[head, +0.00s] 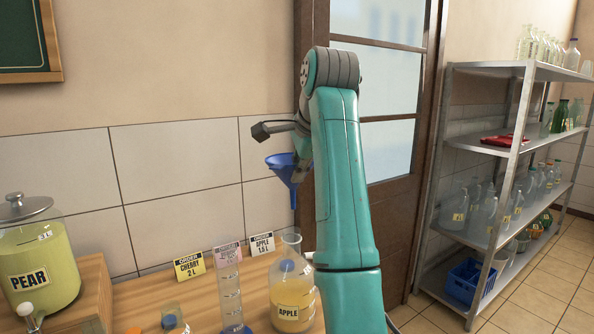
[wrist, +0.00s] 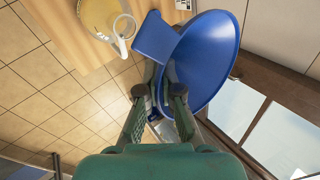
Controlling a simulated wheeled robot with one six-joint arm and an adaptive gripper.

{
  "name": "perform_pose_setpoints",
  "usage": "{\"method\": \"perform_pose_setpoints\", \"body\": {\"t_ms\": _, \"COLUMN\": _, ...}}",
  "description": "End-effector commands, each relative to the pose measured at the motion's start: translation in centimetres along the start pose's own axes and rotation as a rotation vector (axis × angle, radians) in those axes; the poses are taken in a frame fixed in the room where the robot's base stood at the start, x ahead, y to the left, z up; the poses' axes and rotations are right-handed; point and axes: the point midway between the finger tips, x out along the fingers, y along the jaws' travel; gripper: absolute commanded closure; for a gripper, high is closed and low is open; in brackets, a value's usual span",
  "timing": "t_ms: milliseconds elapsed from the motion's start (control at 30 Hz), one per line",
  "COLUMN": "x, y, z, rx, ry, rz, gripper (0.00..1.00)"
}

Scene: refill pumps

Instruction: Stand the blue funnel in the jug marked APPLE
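The blue funnel (head: 281,166) hangs in the air with its cone up and its spout pointing down. It fills much of the wrist view (wrist: 207,65). My gripper (head: 303,163) is shut on the funnel's side; the two fingers also show in the wrist view (wrist: 163,88). The clear jug marked APPLE (head: 292,303) stands on the wooden counter below, with yellowish juice in its lower part. The spout tip is apart from the jug's mouth, a little above it in the head view.
A measuring cylinder (head: 231,295) stands just left of the jug. Order cards (head: 189,267) stand behind, including CHERRY 2 L and APPLE 1.5 L. A PEAR dispenser (head: 38,268) is at far left. A metal shelf (head: 503,140) with bottles stands at right.

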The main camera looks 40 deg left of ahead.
Motion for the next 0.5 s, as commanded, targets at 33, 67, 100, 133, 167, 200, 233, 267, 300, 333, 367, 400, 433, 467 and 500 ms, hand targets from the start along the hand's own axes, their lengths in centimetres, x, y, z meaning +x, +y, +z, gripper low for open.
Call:
{"method": "perform_pose_setpoints", "body": {"t_ms": 33, "x": 0.0, "y": 0.0, "z": 0.1, "rx": 0.001, "ry": 0.0, "rz": 0.001, "gripper": 1.0}}
{"method": "perform_pose_setpoints", "body": {"t_ms": 67, "x": 0.0, "y": 0.0, "z": 0.1, "rx": 0.001, "ry": 0.001, "rz": 0.001, "gripper": 1.0}}
{"method": "perform_pose_setpoints", "body": {"t_ms": 100, "x": 0.1, "y": 0.1, "z": 0.1, "rx": 0.001, "ry": 0.0, "rz": 0.001, "gripper": 1.0}}
{"method": "perform_pose_setpoints", "body": {"t_ms": 133, "x": 0.3, "y": 0.1, "z": 0.1, "rx": 0.001, "ry": 0.0, "rz": 0.001, "gripper": 1.0}}
{"method": "perform_pose_setpoints", "body": {"t_ms": 167, "x": 0.4, "y": 0.2, "z": 0.1, "rx": 0.001, "ry": 0.0, "rz": 0.001, "gripper": 1.0}}
{"method": "perform_pose_setpoints", "body": {"t_ms": 200, "x": 0.6, "y": 0.3, "z": 0.1, "rx": 0.001, "ry": 0.0, "rz": 0.002, "gripper": 1.0}}
{"method": "perform_pose_setpoints", "body": {"t_ms": 233, "x": 0.7, "y": 0.4, "z": 0.1, "rx": 0.001, "ry": 0.0, "rz": 0.002, "gripper": 1.0}}
{"method": "perform_pose_setpoints", "body": {"t_ms": 267, "x": 0.9, "y": 0.5, "z": 0.0, "rx": 0.001, "ry": 0.0, "rz": 0.002, "gripper": 1.0}}
{"method": "perform_pose_setpoints", "body": {"t_ms": 300, "x": 1.1, "y": 0.7, "z": 0.0, "rx": 0.0, "ry": 0.0, "rz": 0.002, "gripper": 1.0}}
{"method": "perform_pose_setpoints", "body": {"t_ms": 333, "x": 1.2, "y": 0.8, "z": 0.0, "rx": 0.0, "ry": 0.0, "rz": 0.001, "gripper": 1.0}}
{"method": "perform_pose_setpoints", "body": {"t_ms": 367, "x": 1.4, "y": 0.9, "z": 0.0, "rx": 0.0, "ry": 0.0, "rz": 0.001, "gripper": 1.0}}
{"method": "perform_pose_setpoints", "body": {"t_ms": 400, "x": 1.6, "y": 1.1, "z": 0.0, "rx": 0.0, "ry": 0.0, "rz": 0.001, "gripper": 1.0}}
{"method": "perform_pose_setpoints", "body": {"t_ms": 433, "x": 1.9, "y": 1.2, "z": 0.0, "rx": 0.0, "ry": 0.0, "rz": 0.001, "gripper": 1.0}}
{"method": "perform_pose_setpoints", "body": {"t_ms": 467, "x": 2.1, "y": 1.4, "z": 0.0, "rx": 0.0, "ry": 0.0, "rz": 0.002, "gripper": 1.0}}
{"method": "perform_pose_setpoints", "body": {"t_ms": 500, "x": 2.4, "y": 1.6, "z": 0.0, "rx": 0.0, "ry": 0.0, "rz": 0.002, "gripper": 1.0}}
